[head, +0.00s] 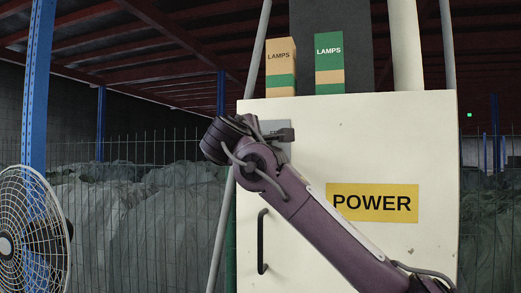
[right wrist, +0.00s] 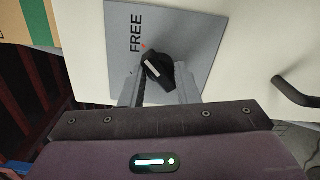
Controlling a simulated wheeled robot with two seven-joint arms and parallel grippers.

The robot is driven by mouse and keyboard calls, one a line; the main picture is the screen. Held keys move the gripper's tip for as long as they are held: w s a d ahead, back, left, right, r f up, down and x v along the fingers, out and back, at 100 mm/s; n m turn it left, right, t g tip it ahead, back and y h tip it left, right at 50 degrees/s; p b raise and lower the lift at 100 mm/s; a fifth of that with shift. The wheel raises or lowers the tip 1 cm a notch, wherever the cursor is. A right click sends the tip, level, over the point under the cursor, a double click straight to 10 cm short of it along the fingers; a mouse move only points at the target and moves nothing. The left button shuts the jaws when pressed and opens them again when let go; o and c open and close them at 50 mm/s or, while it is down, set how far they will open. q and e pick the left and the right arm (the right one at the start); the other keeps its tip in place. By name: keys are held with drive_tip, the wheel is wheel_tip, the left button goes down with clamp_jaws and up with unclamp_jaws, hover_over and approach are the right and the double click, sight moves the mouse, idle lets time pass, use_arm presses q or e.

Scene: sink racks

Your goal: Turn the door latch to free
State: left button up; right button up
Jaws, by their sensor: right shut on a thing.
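The door latch is a black knob (right wrist: 158,68) with a pale pointer bar, on a grey plate (right wrist: 190,35) marked FREE, with a small orange mark beside the word. My right gripper (right wrist: 158,88) has a finger on each side of the knob and is shut on it. The pale bar lies at a slant, its upper end towards the orange mark; whether it lines up is hard to tell. In the head view my right gripper (head: 279,135) is at the plate on the cream cabinet door (head: 330,125), largely covering it. My left gripper is not in view.
A black door handle (head: 262,241) stands out below the latch, also visible in the right wrist view (right wrist: 296,93). Two LAMPS boxes, one tan (head: 280,67) and one green (head: 329,63), stand on top of the cabinet. A fan (head: 30,235) is at the left.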

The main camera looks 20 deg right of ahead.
idle(0.6)
drive_tip(key=o, duration=1)
drive_tip(key=shift+c, duration=0.2)
drive_tip(key=b+v, duration=0.3)
drive_tip(key=v, duration=0.4)
drive_tip(key=shift+s+a, duration=0.2)
drive_tip(key=shift+s, duration=0.15)
